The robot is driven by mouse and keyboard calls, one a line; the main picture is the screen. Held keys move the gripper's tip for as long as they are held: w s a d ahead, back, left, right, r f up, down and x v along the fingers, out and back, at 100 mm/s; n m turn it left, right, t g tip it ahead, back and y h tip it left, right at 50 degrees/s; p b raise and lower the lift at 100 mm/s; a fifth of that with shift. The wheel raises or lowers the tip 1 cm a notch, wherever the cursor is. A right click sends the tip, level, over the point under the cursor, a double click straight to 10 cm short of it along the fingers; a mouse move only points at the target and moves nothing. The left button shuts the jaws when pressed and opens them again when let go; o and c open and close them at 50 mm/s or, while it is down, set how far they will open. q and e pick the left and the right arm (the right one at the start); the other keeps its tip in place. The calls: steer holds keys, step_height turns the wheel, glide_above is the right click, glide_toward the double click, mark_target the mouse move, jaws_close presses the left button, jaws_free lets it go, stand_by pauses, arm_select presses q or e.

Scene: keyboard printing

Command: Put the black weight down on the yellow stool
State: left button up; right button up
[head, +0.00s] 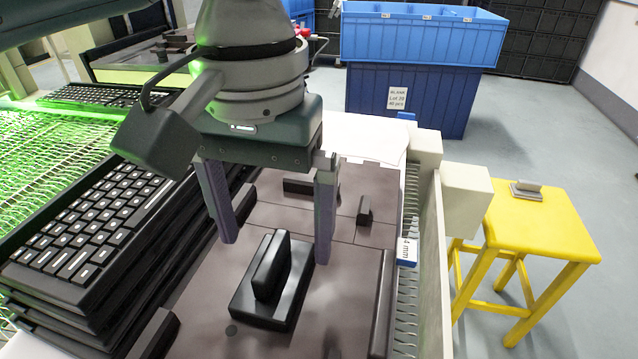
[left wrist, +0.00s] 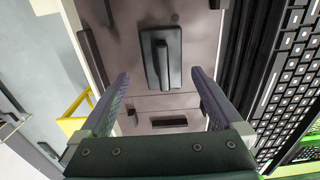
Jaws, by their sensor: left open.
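The black weight (head: 273,281), a flat block with an upright ridge handle, sits on the brown plate of the machine. It also shows in the left wrist view (left wrist: 163,60), beyond the fingertips. My left gripper (head: 278,250) is open and empty above the plate, its two fingers apart and pointing down near the weight. In the left wrist view the open fingers (left wrist: 163,82) frame the space just short of the weight. The yellow stool (head: 540,222) stands on the floor at the right, with a small grey handled piece on its top. My right gripper is not in view.
A stack of black keyboards (head: 100,215) stands left of the plate. A blue crate (head: 415,95) is at the back. Black stops (head: 365,211) and a pale rail (head: 432,260) with a coil line the plate's right side. The stool's front top is clear.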

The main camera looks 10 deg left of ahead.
mark_target(272, 252)
arm_select(q)
steer(key=f, duration=0.3)
steer(key=f+b, duration=0.1)
steer(key=f, duration=0.1)
steer(key=shift+a, duration=0.25)
jaws_close()
stand_by(0.5)
steer(key=shift+r, duration=0.15)
